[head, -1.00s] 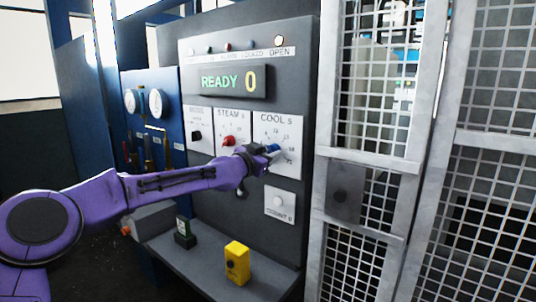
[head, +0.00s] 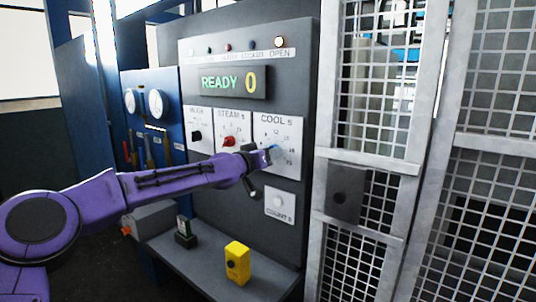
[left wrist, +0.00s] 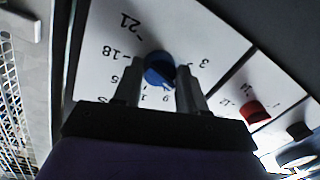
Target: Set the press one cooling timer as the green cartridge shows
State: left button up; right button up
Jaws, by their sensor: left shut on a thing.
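The blue COOL knob (left wrist: 160,70) is on a white dial panel (head: 270,126) at the right of the press console. My left gripper (left wrist: 160,78) has its fingers on both sides of this knob and is shut on it. In the head view, my left gripper (head: 268,156) partly covers the knob and some dial numbers. The knob's exact pointer setting cannot be read. My right gripper is not in view.
The display (head: 226,82) reads READY 0, and the lamp above OPEN is lit. The red STEAM knob (head: 229,141) is left of the COOL panel. A yellow box (head: 237,262) stands on the ledge (head: 205,268). A mesh guard (head: 375,110) rises at the right.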

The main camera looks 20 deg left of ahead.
pick_arm(q)
jog(key=shift+n, duration=0.5)
jog(key=o, duration=1)
jog(key=shift+o, duration=0.2)
jog(key=b+v, duration=0.4)
jog(key=v, duration=0.6)
jog(key=shift+s+b, duration=0.2)
jog(key=shift+b, duration=0.2)
